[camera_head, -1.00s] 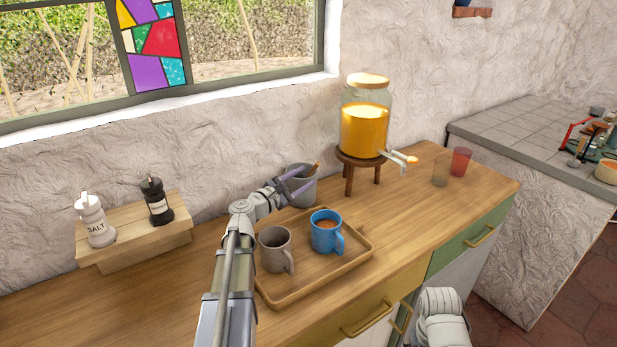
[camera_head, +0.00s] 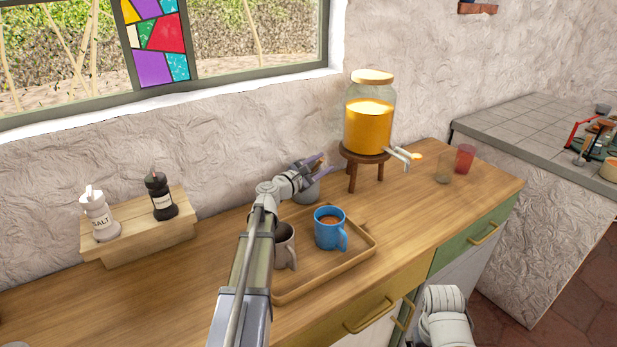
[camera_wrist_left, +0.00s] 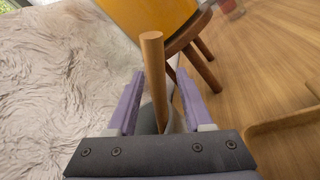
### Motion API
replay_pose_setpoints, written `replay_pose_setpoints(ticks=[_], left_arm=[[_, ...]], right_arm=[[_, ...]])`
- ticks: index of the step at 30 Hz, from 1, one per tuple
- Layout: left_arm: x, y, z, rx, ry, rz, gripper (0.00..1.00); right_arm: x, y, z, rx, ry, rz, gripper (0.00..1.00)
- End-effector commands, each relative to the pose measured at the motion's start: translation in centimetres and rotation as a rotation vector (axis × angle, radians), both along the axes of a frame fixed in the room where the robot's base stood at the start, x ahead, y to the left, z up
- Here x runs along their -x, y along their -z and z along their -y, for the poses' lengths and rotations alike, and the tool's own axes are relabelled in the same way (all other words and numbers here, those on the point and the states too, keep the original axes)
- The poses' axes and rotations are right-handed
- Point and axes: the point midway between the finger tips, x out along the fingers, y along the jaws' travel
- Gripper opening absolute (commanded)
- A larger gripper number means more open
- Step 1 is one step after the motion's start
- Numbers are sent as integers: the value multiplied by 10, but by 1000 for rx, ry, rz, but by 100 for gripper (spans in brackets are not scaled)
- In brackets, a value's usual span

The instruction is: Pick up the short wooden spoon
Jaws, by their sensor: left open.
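The short wooden spoon shows as a round wooden handle (camera_wrist_left: 154,75) standing up between my left gripper's fingers in the left wrist view. The fingers are open on either side of it, with a gap to each. The spoon's lower part is hidden behind the gripper. My left gripper (camera_head: 319,168) is over the grey pot (camera_head: 307,192) near the wall in the head view, and covers much of it. In the head view the spoon is mostly hidden by the gripper. My right gripper is not in view; only part of my right arm shows at the bottom.
A juice jar (camera_head: 368,127) on a wooden stool (camera_head: 365,160) stands close right of the gripper. A tray (camera_head: 330,277) with a blue mug (camera_head: 329,229) and a grey mug (camera_head: 285,246) lies in front. Two tumblers (camera_head: 465,158) stand farther right.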

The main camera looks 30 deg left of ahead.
Motion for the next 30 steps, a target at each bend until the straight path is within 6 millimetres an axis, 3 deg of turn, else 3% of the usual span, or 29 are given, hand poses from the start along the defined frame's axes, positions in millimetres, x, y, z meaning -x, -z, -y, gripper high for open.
replay_pose_setpoints(ticks=[5, 18, 30], left_arm=[[1, 0, 0, 0, 0, 0, 49], [1, 0, 0, 0, 0, 0, 0], [1, 0, 0, 0, 0, 0, 0]], right_arm=[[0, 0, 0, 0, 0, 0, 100], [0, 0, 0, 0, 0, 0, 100], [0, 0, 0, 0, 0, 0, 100]])
